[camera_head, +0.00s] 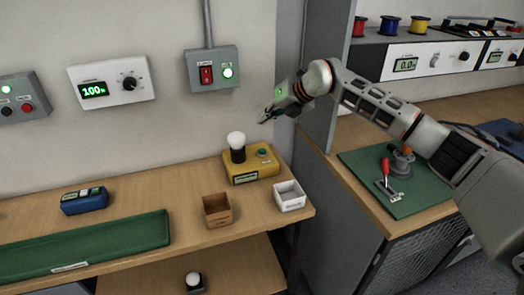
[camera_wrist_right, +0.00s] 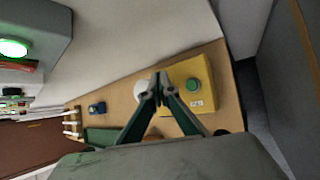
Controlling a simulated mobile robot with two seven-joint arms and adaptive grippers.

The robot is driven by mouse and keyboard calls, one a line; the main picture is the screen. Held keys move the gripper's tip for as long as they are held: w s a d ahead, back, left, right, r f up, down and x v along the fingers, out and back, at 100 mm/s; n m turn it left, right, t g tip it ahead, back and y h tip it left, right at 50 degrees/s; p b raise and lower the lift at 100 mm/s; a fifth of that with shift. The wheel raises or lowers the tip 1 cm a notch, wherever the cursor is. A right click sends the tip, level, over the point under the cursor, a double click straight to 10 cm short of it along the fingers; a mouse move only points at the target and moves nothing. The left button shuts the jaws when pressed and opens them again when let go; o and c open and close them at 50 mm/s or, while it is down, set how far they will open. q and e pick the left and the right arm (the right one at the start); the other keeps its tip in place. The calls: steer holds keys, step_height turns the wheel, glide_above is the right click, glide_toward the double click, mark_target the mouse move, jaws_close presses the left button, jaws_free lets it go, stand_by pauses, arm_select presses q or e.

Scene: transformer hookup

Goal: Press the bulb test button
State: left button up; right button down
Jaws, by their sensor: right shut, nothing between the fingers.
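The yellow bulb tester box (camera_head: 250,171) stands on the wooden bench near its right end. A white bulb (camera_head: 237,139) sits upright in a dark socket on its left part. The green button (camera_head: 262,152) is on its top, right of the bulb. My right gripper (camera_head: 265,118) is above the box, apart from it, with its fingers shut and empty. In the right wrist view, the shut fingertips (camera_wrist_right: 160,78) appear between the partly hidden bulb (camera_wrist_right: 141,91) and the green button (camera_wrist_right: 193,85). My left gripper is not in view.
A brown box (camera_head: 217,211) and a white box (camera_head: 289,196) stand in front of the tester. A grey partition (camera_head: 322,110) is to the right.

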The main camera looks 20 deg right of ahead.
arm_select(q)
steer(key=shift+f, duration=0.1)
arm_select(e)
steer(key=shift+f, duration=0.15)
steer(key=b, duration=0.4)
glide_above(264, 151)
step_height(264, 151, down, 6)
steer(key=shift+w+r, duration=0.1)
steer(key=shift+f+b, duration=0.35)
steer(key=shift+f, duration=0.45)
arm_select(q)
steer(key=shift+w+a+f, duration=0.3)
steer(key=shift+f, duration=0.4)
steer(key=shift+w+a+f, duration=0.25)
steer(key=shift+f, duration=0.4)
arm_select(e)
steer(key=shift+f, duration=0.55)
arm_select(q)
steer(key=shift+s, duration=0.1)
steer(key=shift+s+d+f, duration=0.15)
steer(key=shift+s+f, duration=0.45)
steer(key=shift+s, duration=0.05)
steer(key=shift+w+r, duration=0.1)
